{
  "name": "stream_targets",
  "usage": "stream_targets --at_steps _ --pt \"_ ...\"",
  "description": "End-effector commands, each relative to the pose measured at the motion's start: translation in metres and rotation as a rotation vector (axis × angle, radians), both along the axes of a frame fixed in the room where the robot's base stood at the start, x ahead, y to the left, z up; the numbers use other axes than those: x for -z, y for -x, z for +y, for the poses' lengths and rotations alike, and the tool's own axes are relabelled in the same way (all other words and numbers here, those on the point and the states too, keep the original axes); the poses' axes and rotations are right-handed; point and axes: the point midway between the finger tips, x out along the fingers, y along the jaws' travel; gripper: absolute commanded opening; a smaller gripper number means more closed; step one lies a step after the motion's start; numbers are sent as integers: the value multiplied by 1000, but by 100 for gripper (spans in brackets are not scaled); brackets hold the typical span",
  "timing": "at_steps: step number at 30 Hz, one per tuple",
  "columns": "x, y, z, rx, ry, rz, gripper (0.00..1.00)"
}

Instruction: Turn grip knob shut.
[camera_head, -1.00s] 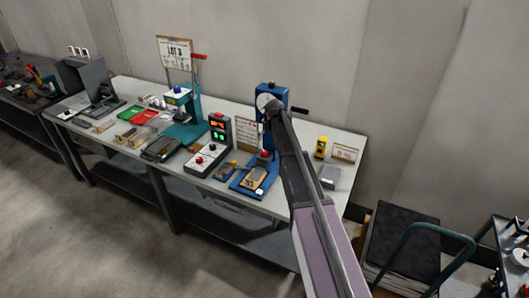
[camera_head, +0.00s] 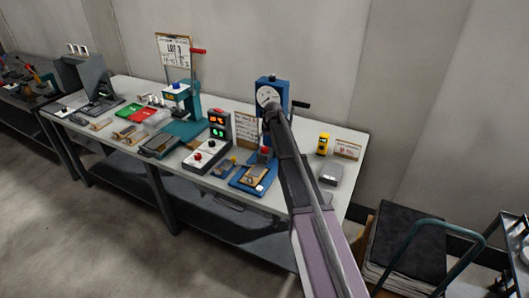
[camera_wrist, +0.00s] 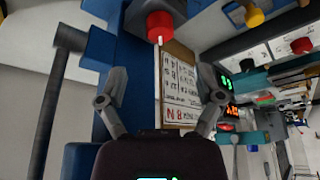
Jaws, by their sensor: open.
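A blue upright test stand (camera_head: 272,84) with a round white gauge and a black side handle (camera_head: 300,104) stands toward the right of the bench. A red knob (camera_head: 265,151), which looks like the grip knob, sits low on it above the blue base. In the wrist view the red knob (camera_wrist: 160,26) is at the top, beyond the fingertips. My gripper (camera_wrist: 162,72) is open and empty, its fingers spread in front of the blue column (camera_wrist: 128,60), apart from the red knob. In the head view my arm hides the gripper and part of the stand.
A control box (camera_head: 219,130) with lit displays and a printed board (camera_head: 246,130) stand left of the stand. A yellow device (camera_head: 323,144) and a grey block (camera_head: 331,174) lie to its right. The black handle (camera_wrist: 58,95) runs left of the gripper in the wrist view.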

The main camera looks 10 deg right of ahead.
Motion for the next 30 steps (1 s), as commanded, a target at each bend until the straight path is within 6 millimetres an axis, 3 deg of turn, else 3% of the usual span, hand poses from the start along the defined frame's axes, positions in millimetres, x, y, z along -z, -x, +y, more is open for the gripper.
stream_targets --at_steps 18,30 --pt "53 -21 2 1 0 0 85" --pt "71 -29 3 1 1 0 85"
